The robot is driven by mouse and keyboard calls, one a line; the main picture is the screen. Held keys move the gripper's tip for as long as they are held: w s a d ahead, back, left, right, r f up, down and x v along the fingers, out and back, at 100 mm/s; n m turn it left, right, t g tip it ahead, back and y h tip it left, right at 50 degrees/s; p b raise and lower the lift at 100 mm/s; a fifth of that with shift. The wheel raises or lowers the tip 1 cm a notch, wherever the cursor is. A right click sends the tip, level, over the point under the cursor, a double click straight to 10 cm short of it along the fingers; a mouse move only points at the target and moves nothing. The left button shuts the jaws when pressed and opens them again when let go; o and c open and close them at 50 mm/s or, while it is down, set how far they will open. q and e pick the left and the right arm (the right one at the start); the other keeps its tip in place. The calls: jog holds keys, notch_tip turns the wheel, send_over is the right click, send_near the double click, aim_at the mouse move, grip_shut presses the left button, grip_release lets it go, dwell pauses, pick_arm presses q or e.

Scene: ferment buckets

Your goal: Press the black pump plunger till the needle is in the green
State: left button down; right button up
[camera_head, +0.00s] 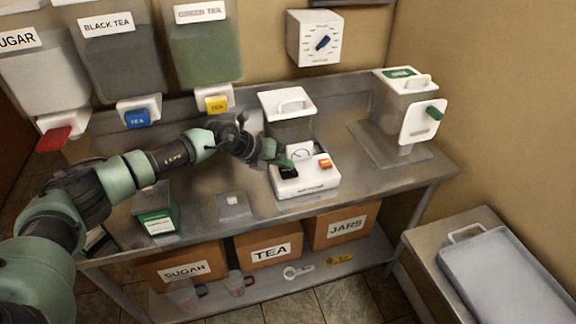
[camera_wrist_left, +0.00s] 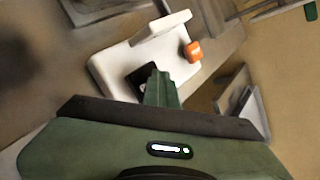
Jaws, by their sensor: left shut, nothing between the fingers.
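The pump device is a white base (camera_head: 306,188) on the metal counter, with a clear container (camera_head: 290,130) and a white handled lid behind it. The black pump plunger (camera_head: 287,173) is at the left of the base; it also shows in the left wrist view (camera_wrist_left: 143,80). A gauge (camera_head: 302,153) stands on the base; its needle and green zone are too small to read. An orange button (camera_head: 325,163) is at the right. My left gripper (camera_head: 286,162) is shut and empty, its fingertips at the plunger; I cannot tell whether they touch. My right gripper is not in view.
A green and white box (camera_head: 157,218) and a small grey plate (camera_head: 233,207) are at the left. Tea and sugar dispensers hang behind. A tray (camera_head: 510,275) lies at the lower right.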

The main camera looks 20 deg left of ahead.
aim_at(285, 171)
pick_arm(q)
jog(key=shift+s+f, duration=0.15)
jog(key=shift+f, duration=0.5)
jog(key=shift+r, duration=0.15)
jog(key=shift+r+p, duration=1.5)
jog(key=shift+r, duration=0.5)
jog(key=shift+w+r, duration=0.1)
jog(key=shift+w, duration=0.1)
jog(key=shift+r+p, duration=0.3)
jog(key=shift+p, duration=0.05)
notch_tip(285, 171, up, 4)
jog(key=p, duration=0.3)
jog(key=shift+r+p, duration=0.15)
jog(key=shift+p, duration=0.15)
dwell(1.3)
